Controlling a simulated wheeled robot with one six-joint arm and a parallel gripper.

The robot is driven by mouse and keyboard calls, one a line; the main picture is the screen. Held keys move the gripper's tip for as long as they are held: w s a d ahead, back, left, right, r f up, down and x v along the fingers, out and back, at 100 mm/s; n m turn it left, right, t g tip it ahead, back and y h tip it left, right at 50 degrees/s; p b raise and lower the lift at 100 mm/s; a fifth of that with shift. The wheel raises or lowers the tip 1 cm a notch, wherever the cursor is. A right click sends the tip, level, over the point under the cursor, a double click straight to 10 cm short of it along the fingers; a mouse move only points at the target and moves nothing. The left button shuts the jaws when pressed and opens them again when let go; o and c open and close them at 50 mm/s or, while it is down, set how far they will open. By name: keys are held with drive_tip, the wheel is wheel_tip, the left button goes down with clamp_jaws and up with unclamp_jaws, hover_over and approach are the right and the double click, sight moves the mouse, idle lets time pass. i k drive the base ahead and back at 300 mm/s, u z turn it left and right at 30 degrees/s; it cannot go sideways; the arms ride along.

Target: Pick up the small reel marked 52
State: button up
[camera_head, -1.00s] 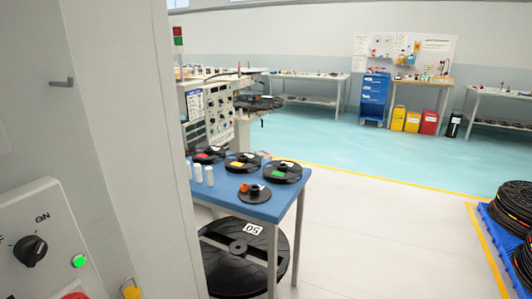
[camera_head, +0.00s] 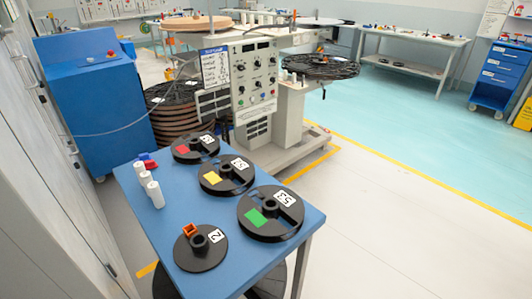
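The farthest reel (camera_head: 186,156) has a red patch and a label too small to read surely. All lie flat and apart from my gripper, which is not in view.
A black disc with an orange piece (camera_head: 203,258) lies at the table's near side, its label partly legible as 2. A grey control machine (camera_head: 253,75) stands behind; open floor (camera_head: 400,220) lies to the right.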

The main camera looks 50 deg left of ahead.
sight(215, 183)
drive_tip(key=i, duration=1.6)
drive_tip(key=u, duration=2.6)
drive_tip(key=i, duration=0.5)
